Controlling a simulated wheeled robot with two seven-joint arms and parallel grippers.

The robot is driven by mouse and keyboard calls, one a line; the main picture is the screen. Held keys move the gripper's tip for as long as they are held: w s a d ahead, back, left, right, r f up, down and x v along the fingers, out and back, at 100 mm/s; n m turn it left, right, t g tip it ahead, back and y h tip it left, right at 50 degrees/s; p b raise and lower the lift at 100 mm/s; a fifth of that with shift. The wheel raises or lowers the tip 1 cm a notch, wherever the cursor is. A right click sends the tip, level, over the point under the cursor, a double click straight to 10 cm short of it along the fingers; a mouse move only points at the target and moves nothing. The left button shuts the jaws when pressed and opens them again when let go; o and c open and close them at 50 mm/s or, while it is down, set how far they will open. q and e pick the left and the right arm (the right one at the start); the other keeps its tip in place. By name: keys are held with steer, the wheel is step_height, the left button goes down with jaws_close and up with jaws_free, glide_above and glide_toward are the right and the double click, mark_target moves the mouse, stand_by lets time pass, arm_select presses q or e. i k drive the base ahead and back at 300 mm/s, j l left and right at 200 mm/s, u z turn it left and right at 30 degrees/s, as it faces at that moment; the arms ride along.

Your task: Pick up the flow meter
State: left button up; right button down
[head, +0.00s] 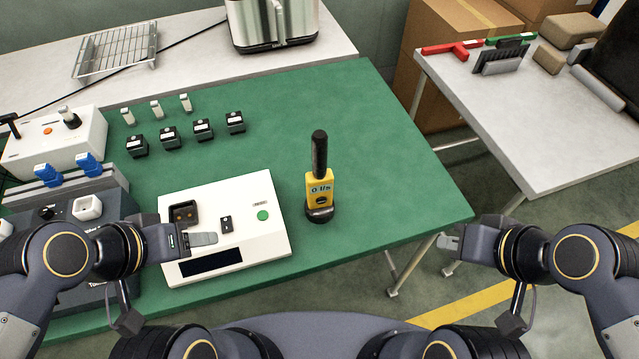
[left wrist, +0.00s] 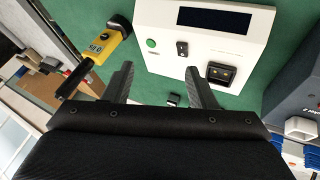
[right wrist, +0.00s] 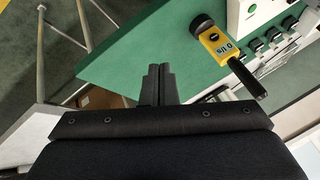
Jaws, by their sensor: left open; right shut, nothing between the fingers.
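The flow meter (head: 320,188) is a yellow device with a black handle and a dark round base. It stands upright on the green table mat, right of the white box. It also shows in the left wrist view (left wrist: 101,47) and in the right wrist view (right wrist: 216,42). My left gripper (head: 200,240) is over the white box, left of the flow meter; its fingers are apart and empty in the left wrist view (left wrist: 160,85). My right gripper (head: 450,243) is beyond the mat's right edge, right of the flow meter; its fingers are together and empty in the right wrist view (right wrist: 158,72).
The white box (head: 263,188) with a dark display lies beside the flow meter. Several small black blocks (head: 169,138) stand behind it. Grey and white devices (head: 60,145) crowd the left side. The green mat (head: 400,170) is clear right of the flow meter. A white table (head: 540,130) stands at right.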

mark_target(320, 182)
steer(key=k, duration=0.15)
steer(key=k+u, duration=0.15)
steer(key=u, duration=0.2)
steer(key=k+j+u, duration=0.1)
steer(key=u, duration=0.2)
steer(key=k+j+u, duration=0.1)
steer(key=k+u, duration=0.25)
steer(key=l+u, duration=0.25)
steer(key=l, duration=0.3)
steer(key=l+u, duration=0.25)
steer(key=l, duration=0.35)
steer(key=k+l+u, duration=0.1)
steer(key=l+u, duration=0.15)
steer(key=l, duration=0.3)
steer(key=i+l, duration=0.3)
